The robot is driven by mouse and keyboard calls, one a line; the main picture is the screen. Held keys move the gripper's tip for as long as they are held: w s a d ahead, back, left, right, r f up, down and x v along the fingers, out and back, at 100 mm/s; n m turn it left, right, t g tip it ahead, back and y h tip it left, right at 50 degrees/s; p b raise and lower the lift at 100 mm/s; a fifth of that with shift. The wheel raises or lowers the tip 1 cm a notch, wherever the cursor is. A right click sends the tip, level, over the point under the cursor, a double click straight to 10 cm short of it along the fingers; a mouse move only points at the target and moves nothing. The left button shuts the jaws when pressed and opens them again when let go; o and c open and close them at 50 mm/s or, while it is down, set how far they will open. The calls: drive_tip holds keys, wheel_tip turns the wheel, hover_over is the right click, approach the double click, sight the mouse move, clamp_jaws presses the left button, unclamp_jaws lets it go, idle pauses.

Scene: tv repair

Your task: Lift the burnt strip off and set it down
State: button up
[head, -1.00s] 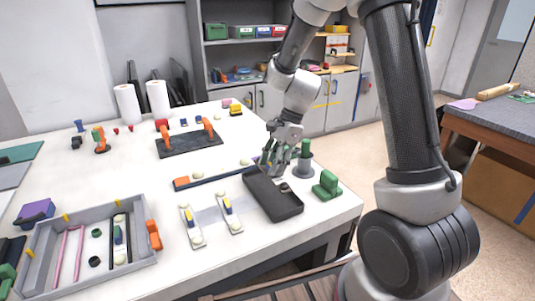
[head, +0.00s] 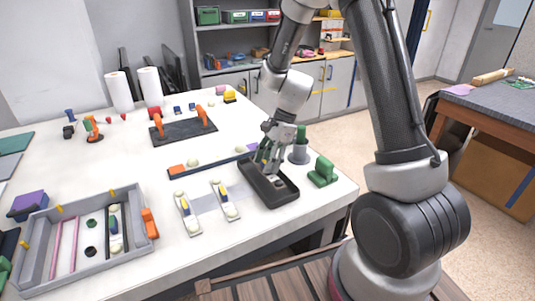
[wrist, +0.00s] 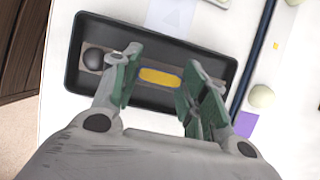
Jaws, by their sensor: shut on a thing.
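The burnt strip is a narrow greyish strip with a dark, blackened dome (wrist: 94,58) at one end and a yellow patch (wrist: 160,76) in its middle. It lies within the outline of a black rectangular tray (wrist: 87,96); I cannot tell whether it touches the tray's floor. My gripper (wrist: 158,80) is shut on the strip, with green-padded fingers on both sides of the yellow patch. The strip's far end is hidden behind the right fingers. In the head view, my gripper (head: 265,160) reaches down over the back of the tray (head: 279,201).
Two strips with pale domes (head: 187,214) (head: 226,199) lie left of the tray. A long dark bar (head: 210,166) runs behind them. A grey cup (head: 299,152) and a green block (head: 322,172) stand to the right. A grey crate (head: 75,276) is at front left.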

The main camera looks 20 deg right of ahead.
drive_tip(key=shift+f, duration=0.45)
drive_tip(key=shift+f, duration=1.2)
drive_tip(key=o, duration=1.1)
drive_tip(key=shift+r, duration=0.1)
drive_tip(key=v, duration=1.1)
drive_tip(key=shift+d+r, duration=0.15)
drive_tip(key=shift+r, duration=0.25)
